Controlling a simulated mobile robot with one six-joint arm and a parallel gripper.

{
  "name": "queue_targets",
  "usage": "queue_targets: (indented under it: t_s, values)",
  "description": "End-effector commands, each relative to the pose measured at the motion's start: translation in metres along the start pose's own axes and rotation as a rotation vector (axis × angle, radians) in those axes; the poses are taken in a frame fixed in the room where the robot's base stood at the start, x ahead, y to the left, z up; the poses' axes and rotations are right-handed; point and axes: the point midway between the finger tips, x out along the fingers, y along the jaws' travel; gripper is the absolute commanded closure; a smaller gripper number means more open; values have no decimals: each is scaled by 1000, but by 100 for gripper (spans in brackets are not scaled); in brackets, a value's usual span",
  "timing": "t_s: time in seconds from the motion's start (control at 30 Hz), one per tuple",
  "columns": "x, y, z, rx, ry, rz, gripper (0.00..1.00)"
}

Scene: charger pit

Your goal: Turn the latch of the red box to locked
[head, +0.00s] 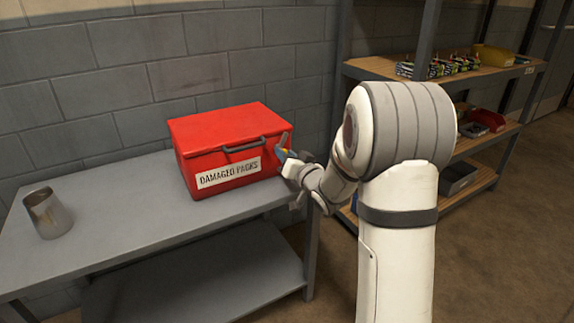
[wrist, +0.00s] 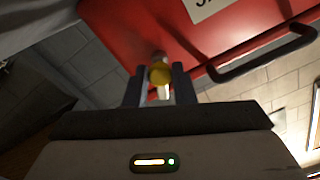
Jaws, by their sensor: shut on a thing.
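The red box (head: 225,140) stands on the grey table, lid closed, with a white "DAMAGED PACKS" label (head: 229,173) and a dark handle (head: 241,147) on its front. It also fills the upper part of the wrist view (wrist: 150,25). My gripper (head: 284,155) is at the box's right front corner. In the wrist view my gripper (wrist: 160,84) has its two fingers on either side of the latch (wrist: 160,73), which has a yellow knob, and is shut on it. A grey part stands upright there in the head view. The latch's exact angle is partly hidden by my fingers.
A metal cup (head: 47,214) stands on the left of the grey table (head: 130,219). A shelf unit (head: 385,68) with batteries (head: 440,67) and bins is at the right, behind my arm. A block wall is close behind the box. The table's front is clear.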

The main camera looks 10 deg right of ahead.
Motion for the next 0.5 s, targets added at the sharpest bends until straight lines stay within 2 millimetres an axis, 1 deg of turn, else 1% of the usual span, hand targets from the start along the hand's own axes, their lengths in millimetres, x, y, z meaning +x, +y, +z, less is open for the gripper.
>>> queue_targets:
  t_s: [0.03, 0.3, 0.5]
  values:
    - [0, 3, 5, -45, -1, 0, 99]
    - [0, 2, 4, -268, -1, 0, 99]
    - [0, 2, 4, -386, -2, 0, 100]
